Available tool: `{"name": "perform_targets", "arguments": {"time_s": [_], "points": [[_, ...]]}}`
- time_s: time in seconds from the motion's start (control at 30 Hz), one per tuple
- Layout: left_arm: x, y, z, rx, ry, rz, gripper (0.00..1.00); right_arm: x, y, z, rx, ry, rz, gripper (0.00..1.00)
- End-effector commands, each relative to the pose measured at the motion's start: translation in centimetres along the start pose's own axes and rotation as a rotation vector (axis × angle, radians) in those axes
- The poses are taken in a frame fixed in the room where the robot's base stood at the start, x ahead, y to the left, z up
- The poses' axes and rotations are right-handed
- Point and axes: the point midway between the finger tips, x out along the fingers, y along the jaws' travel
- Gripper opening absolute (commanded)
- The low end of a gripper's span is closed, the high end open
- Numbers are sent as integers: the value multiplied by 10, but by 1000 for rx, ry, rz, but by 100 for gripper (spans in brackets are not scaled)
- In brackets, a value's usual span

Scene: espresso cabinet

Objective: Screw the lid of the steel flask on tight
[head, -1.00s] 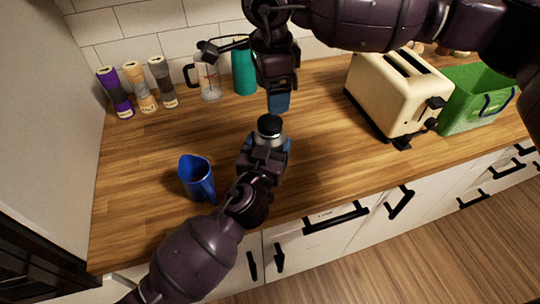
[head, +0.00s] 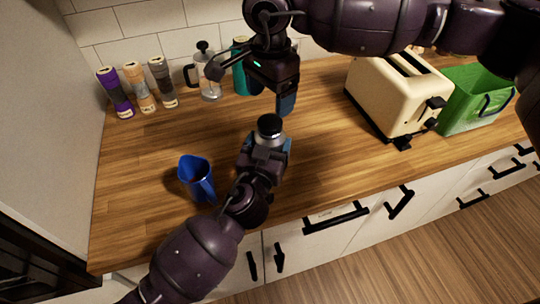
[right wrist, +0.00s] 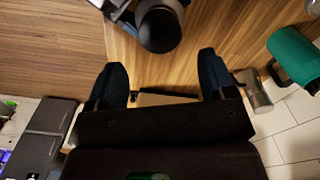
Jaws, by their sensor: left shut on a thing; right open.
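The steel flask (head: 270,139) stands upright on the wooden counter, with its black lid (head: 269,123) on top. My left gripper (head: 266,147) is shut around the flask below the lid and hides most of its body. My right gripper (head: 286,104) is open and empty, above and slightly behind the lid, apart from it. In the right wrist view the lid (right wrist: 160,30) lies beyond the two spread fingertips (right wrist: 162,72), roughly centred between them. I cannot tell how tightly the lid sits.
A blue pitcher (head: 196,178) stands left of the flask. A cream toaster (head: 397,95) and green bag (head: 472,98) stand right. Bare counter surrounds the flask.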

Motion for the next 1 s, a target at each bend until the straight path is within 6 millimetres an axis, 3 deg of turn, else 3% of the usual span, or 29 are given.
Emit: {"name": "perform_targets", "arguments": {"time_s": [0.5,0.97,1.0], "points": [[0,0,0,0,1,0,9,65,0,0,1,-1,1,77],[0,0,0,0,1,0,9,74,0,0,0,-1,1,77],[0,0,0,-1,1,0,9,73,0,0,0,-1,1,72]]}}
